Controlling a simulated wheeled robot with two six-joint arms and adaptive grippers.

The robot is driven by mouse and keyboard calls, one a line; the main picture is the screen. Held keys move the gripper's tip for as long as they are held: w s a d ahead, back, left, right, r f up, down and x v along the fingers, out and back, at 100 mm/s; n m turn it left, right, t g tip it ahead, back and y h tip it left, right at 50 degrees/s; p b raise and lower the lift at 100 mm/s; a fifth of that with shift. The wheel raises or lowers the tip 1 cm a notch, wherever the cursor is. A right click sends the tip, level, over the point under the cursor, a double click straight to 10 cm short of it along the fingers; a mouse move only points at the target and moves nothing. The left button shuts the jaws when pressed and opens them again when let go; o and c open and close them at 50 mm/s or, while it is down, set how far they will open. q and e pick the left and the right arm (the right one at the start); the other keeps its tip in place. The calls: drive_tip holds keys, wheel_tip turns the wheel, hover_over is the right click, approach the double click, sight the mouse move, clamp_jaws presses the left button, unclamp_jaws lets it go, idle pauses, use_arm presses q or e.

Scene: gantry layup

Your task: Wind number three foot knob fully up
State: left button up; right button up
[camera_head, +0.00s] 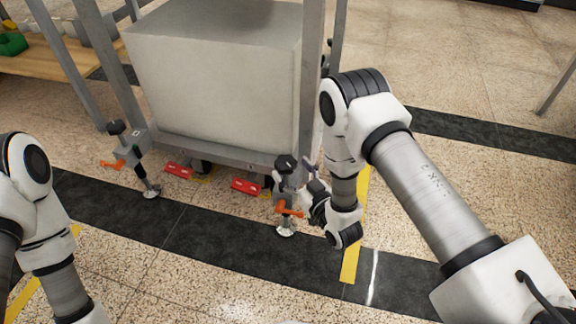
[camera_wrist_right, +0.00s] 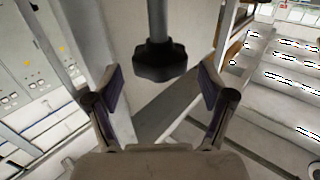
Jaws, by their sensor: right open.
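A black lobed foot knob (camera_head: 286,163) tops the levelling foot at the near right corner of the gantry frame, with an orange lever (camera_head: 289,209) and a round foot pad (camera_head: 286,229) below. My right gripper (camera_head: 309,178) is open close beside this knob, on its right. In the right wrist view the knob (camera_wrist_right: 160,61) on its grey stem shows between the spread fingers (camera_wrist_right: 160,86), with a gap on both sides. A second black knob (camera_head: 116,127) stands on the left foot. I cannot read any number on either. My left arm shows at the left edge; its gripper is out of frame.
A large pale block (camera_head: 215,85) sits inside the grey frame (camera_head: 311,80). Red pedals (camera_head: 246,187) by the casters lie between the feet. A wooden bench (camera_head: 50,62) is at the far left. The floor in front is clear.

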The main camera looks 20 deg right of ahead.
sight(286, 161)
drive_tip(key=b+x, duration=0.1)
drive_tip(key=x, duration=0.1)
drive_tip(key=shift+w+a+f, duration=0.1)
drive_tip(key=shift+w+a, duration=0.05)
drive_tip(key=shift+w, duration=0.5)
drive_tip(key=c, duration=1.2)
drive_tip(key=shift+o, duration=0.2)
drive_tip(key=shift+r+n+y+p, duration=0.2)
drive_tip(key=shift+n+y+p, duration=0.1)
drive_tip(key=shift+y, duration=0.2)
drive_tip(key=n+g+y+p, duration=0.1)
drive_tip(key=n+y, duration=0.1)
drive_tip(key=y, duration=0.1)
drive_tip(key=shift+g, duration=0.4)
drive_tip(key=n+g+y+p, duration=0.1)
drive_tip(key=n+g+y, duration=0.1)
drive_tip(key=n+y, duration=0.1)
drive_tip(key=shift+y, duration=0.3)
drive_tip(key=n+g+y, duration=0.2)
drive_tip(key=g, duration=0.1)
drive_tip(key=shift+f+n+g+y, duration=0.1)
drive_tip(key=shift+n+g+y, duration=0.2)
drive_tip(key=shift+y, duration=0.1)
drive_tip(key=shift+n+g+y+b, duration=0.4)
drive_tip(key=shift+n+g+y, duration=0.5)
drive_tip(key=shift+n+g, duration=0.65)
